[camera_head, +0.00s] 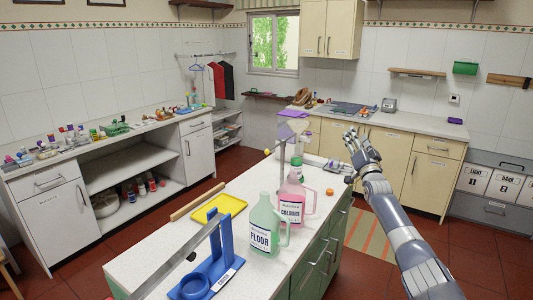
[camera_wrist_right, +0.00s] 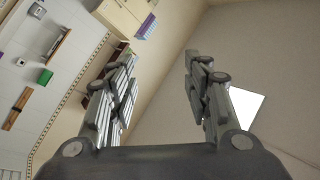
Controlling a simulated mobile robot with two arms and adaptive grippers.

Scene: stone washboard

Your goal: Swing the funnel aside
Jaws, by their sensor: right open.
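A pale lilac funnel-like piece (camera_head: 288,129) stands above the far end of the island counter, near a thin upright post (camera_head: 267,165). It is small and partly overlapped by things around it, so its exact mounting cannot be told. My right gripper (camera_head: 356,137) is raised to the right of it, apart from it, over the counter's far right side. In the right wrist view the same gripper (camera_wrist_right: 160,75) is open with nothing between its fingers. The funnel does not show there. My left gripper is not in view.
An orange ball (camera_head: 329,191) lies near the right edge.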

